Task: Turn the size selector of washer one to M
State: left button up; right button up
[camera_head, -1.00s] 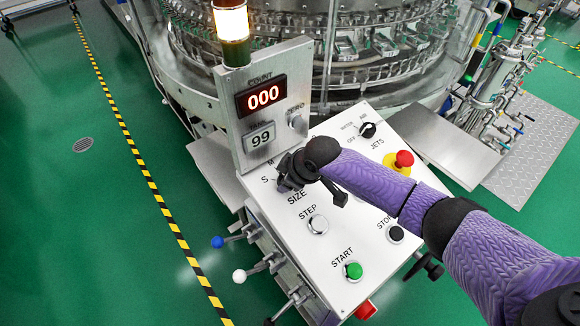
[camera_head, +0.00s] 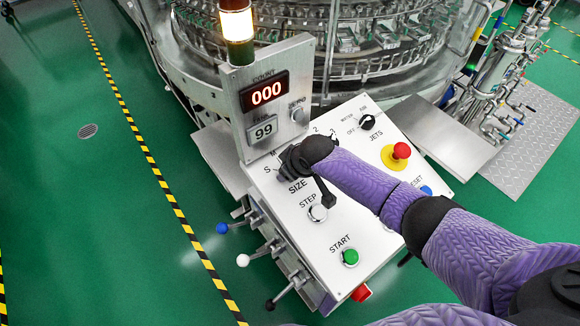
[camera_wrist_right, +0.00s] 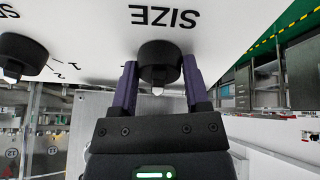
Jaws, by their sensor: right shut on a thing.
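The size selector is a black knob (camera_wrist_right: 158,62) with a white pointer tip, below the upside-down SIZE label in the right wrist view. My right gripper (camera_wrist_right: 160,90) is shut on it, one purple finger on each side. The pointer tip faces away from the SIZE label; which letter it meets cannot be told. In the head view my right gripper (camera_head: 292,162) covers the selector on the white panel (camera_head: 345,190) of the washer. The letters S and M show just left of it. My left gripper is not in view.
A display post (camera_head: 270,100) reading 000 and 99 stands close behind the selector. The STEP button (camera_head: 318,213), green START button (camera_head: 350,257), JETS knob (camera_head: 367,122) and red emergency button (camera_head: 401,151) share the panel. Levers (camera_head: 243,260) stick out at the left.

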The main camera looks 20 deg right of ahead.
jog(key=o, duration=1.3)
jog(key=p+v, duration=0.5)
jog(key=v, duration=0.5)
jog(key=shift+p, duration=0.4)
jog(key=shift+w, duration=0.1)
